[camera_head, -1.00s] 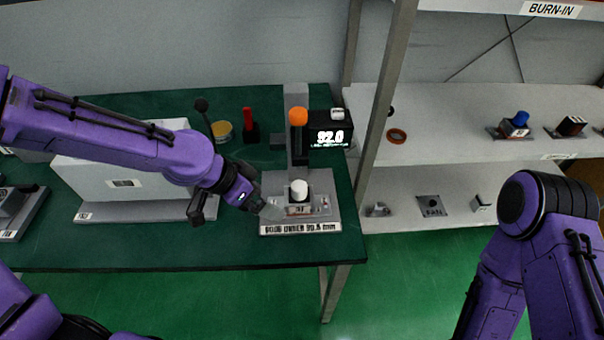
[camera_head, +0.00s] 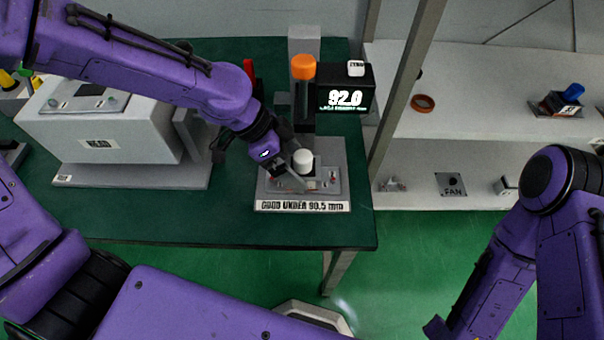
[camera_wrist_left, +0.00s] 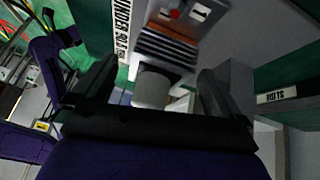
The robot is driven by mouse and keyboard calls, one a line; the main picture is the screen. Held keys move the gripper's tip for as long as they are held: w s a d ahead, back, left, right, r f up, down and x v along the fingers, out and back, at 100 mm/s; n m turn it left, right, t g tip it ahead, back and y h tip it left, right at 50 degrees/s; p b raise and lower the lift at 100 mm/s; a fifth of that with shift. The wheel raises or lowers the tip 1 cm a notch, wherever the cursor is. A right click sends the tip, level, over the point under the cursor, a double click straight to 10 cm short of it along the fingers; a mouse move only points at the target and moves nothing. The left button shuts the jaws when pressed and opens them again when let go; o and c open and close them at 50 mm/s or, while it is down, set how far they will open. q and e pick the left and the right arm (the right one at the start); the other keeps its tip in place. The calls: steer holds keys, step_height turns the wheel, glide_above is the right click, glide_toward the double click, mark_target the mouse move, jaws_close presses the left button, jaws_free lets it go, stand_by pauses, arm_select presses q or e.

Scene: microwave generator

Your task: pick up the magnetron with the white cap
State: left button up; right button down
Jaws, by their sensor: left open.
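The magnetron with the white cap (camera_head: 303,160) stands upright on the grey gauge base (camera_head: 335,178), below the gauge's orange-topped post. My left gripper (camera_head: 295,170) is open right at it, coming in from the left and above. In the left wrist view the white cap (camera_wrist_left: 153,88) and the dark fins (camera_wrist_left: 163,50) show between the two fingers (camera_wrist_left: 155,92), with gaps at both sides. The lower part of the magnetron is partly hidden by the gripper. My right arm shows at the right, but its gripper is out of view.
The gauge display (camera_head: 346,98) reads 92.0, beside the orange-topped post (camera_head: 303,68). The base label (camera_head: 302,206) reads "GOOD UNDER 90.5 mm". A large grey box (camera_head: 100,125) stands left on the green table. A shelf post (camera_head: 405,90) and white shelves (camera_head: 480,75) are at the right.

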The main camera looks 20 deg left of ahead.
arm_select(q)
steer(key=shift+x, duration=1.05)
jaws_close()
steer(key=shift+d+r, duration=0.1)
steer(key=shift+r, duration=0.05)
